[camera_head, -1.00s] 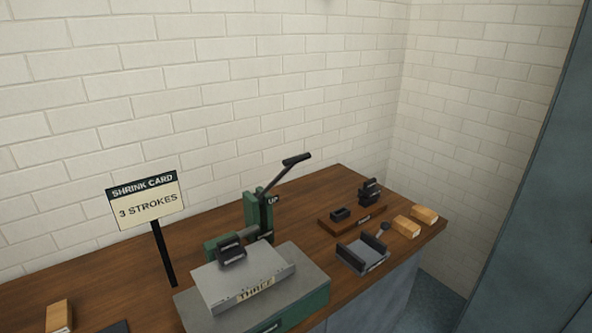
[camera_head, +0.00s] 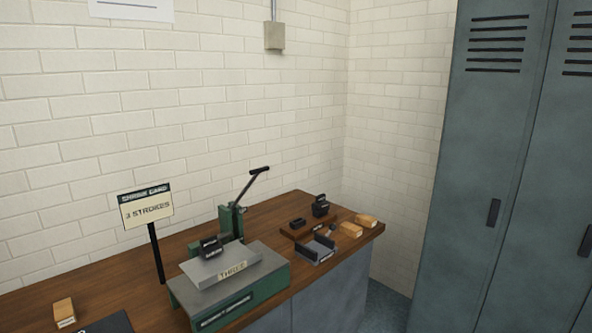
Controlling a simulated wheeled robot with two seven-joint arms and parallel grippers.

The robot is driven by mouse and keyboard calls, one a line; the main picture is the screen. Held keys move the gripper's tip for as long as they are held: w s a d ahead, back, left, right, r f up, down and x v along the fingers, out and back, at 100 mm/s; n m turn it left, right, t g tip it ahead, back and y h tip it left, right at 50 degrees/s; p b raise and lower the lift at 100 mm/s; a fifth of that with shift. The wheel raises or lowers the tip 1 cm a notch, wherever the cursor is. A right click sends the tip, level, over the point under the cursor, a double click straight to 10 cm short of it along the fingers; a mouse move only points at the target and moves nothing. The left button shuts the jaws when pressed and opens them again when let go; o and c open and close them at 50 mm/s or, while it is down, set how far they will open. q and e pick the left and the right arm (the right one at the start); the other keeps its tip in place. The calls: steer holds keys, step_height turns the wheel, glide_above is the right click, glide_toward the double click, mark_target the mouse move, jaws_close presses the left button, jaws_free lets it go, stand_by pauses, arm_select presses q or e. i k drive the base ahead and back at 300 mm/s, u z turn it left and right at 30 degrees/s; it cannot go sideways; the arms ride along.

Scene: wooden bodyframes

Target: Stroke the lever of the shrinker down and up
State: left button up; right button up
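The green shrinker (camera_head: 227,222) stands on the wooden bench against the wall. Its lever (camera_head: 250,186) slants up to the right and ends in a black handle (camera_head: 259,170). A grey metal plate (camera_head: 236,266) labelled THREE lies in front of it on a grey and green base (camera_head: 240,311). A black block (camera_head: 211,247) sits at the shrinker's jaws; whether it is part of the machine I cannot tell. A card (camera_head: 146,207) on a black post reads SHRINK CARD, 3 STROKES. Neither gripper shows, and nothing touches the lever.
To the right on the bench (camera_head: 290,204) are a small wooden board with black blocks, a grey tray (camera_head: 317,252) and wooden blocks (camera_head: 351,230). Grey-green lockers (camera_head: 495,150) stand at the right.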

mark_target(257, 172)
steer(key=z, duration=0.6)
steer(key=i, duration=0.6)
steer(key=z, duration=0.2)
